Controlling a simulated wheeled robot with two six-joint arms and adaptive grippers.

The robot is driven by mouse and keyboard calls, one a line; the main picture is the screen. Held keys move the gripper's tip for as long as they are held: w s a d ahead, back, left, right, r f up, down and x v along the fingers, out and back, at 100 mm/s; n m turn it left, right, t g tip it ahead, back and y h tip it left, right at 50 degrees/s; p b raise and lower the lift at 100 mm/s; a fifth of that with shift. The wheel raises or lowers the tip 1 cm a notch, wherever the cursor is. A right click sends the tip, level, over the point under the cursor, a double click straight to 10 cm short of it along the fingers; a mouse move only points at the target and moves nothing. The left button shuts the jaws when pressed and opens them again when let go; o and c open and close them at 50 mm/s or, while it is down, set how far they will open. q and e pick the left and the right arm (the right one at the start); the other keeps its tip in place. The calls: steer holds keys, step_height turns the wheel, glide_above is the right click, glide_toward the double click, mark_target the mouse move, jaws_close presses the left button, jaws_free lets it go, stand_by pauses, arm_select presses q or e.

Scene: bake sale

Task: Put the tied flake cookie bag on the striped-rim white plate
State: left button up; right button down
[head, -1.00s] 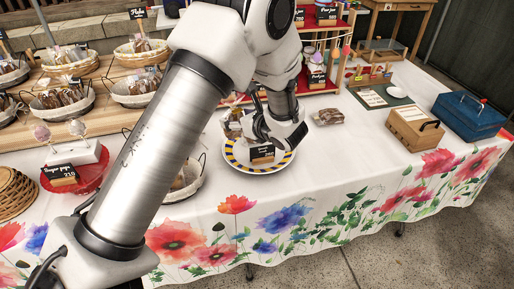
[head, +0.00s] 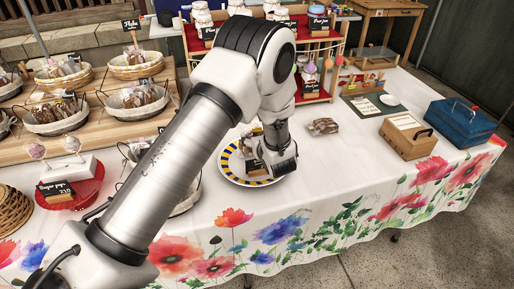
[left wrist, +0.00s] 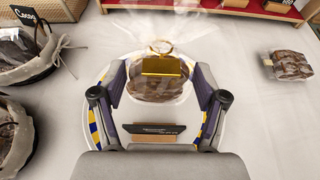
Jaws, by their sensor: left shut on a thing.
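The tied flake cookie bag (left wrist: 158,90) is clear with brown contents, a gold tie and a gold tag. It is between the fingers of my left gripper (left wrist: 161,84), which is shut on it. In the head view my left gripper (head: 277,158) is over the right part of the white plate (head: 231,174) with a blue and yellow striped rim. The plate also shows beneath the bag in the left wrist view (left wrist: 92,118). Whether the bag touches the plate I cannot tell. My right gripper is not in view.
Another bag (head: 323,126) lies on the cloth to the right. Baskets of bags (head: 138,103) are at the left, a red shelf (head: 312,88) behind, and a wooden box (head: 408,137) at the right.

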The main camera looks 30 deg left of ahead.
arm_select(q)
step_height(320, 180, down, 5)
steer(key=shift+f, duration=0.1)
steer(key=o, duration=0.8)
steer(key=shift+f, duration=0.15)
steer(key=shift+r, duration=0.2)
steer(key=shift+s+d+r, duration=0.1)
steer(key=shift+d, duration=0.05)
steer(key=v, duration=1.1)
steer(key=shift+s+d+b, duration=0.2)
steer(key=shift+d+b, duration=0.05)
steer(key=shift+b, duration=0.05)
steer(key=shift+r, duration=0.1)
